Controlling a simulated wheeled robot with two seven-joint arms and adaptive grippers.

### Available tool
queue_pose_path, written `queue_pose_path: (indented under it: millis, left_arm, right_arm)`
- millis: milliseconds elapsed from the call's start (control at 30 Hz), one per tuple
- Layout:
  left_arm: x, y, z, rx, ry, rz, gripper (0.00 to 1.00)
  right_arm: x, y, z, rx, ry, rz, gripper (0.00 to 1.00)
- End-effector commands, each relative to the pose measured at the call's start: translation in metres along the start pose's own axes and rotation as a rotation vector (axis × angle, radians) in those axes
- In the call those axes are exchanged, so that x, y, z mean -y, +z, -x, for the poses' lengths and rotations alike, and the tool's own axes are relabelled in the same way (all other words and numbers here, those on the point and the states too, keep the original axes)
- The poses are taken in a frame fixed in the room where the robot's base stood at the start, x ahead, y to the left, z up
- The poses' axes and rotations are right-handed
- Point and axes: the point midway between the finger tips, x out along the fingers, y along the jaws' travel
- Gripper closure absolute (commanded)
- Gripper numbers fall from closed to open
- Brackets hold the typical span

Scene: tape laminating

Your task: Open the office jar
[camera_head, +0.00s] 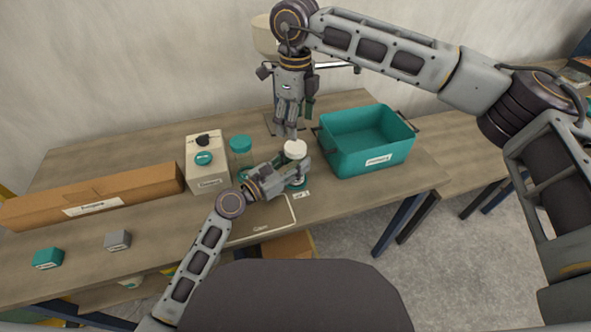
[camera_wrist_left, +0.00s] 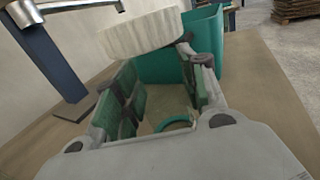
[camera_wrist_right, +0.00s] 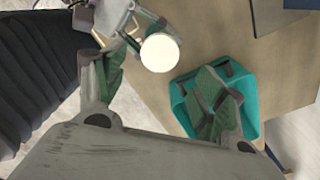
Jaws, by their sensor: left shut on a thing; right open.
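The office jar has a pale white lid (camera_head: 295,149) and stands near the middle of the table. The lid also shows in the left wrist view (camera_wrist_left: 142,36) and the right wrist view (camera_wrist_right: 160,53). My left gripper (camera_head: 294,171) is shut around the jar's body below the lid. The body is mostly hidden by the fingers; a teal ring (camera_wrist_left: 174,122) shows low between them. My right gripper (camera_head: 289,128) points down just above the lid, open and empty. In the right wrist view the lid lies between its spread fingers, towards the far side; contact is not visible.
A teal bin (camera_head: 366,150) stands close on the right. A teal-lidded jar (camera_head: 241,147) and a white box (camera_head: 207,172) stand left of the jar. A flat board (camera_head: 262,220) lies in front. A lamp (camera_head: 266,37) rises behind. The table's front left holds two small blocks.

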Motion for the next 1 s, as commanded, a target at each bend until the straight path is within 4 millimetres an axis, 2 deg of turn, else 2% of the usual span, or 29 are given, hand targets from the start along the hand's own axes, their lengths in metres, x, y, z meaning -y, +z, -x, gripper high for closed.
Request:
queue_pose_path:
  millis: [267, 400, 567, 1000]
  left_arm:
    - [0.000, 0.000, 0.000, 0.000, 0.000, 0.000, 1.00]
    - [0.000, 0.000, 0.000, 0.000, 0.000, 0.000, 1.00]
    - [0.000, 0.000, 0.000, 0.000, 0.000, 0.000, 1.00]
    - [0.000, 0.000, 0.000, 0.000, 0.000, 0.000, 1.00]
  right_arm:
    - [-0.001, -0.001, -0.004, -0.004, 0.007, 0.000, 0.29]
    - [-0.006, 0.000, -0.013, -0.007, 0.029, 0.004, 0.29]
    - [-0.013, 0.006, -0.015, 0.018, 0.057, 0.009, 0.29]
    - [-0.009, 0.007, -0.007, 0.019, 0.046, -0.335, 0.29]
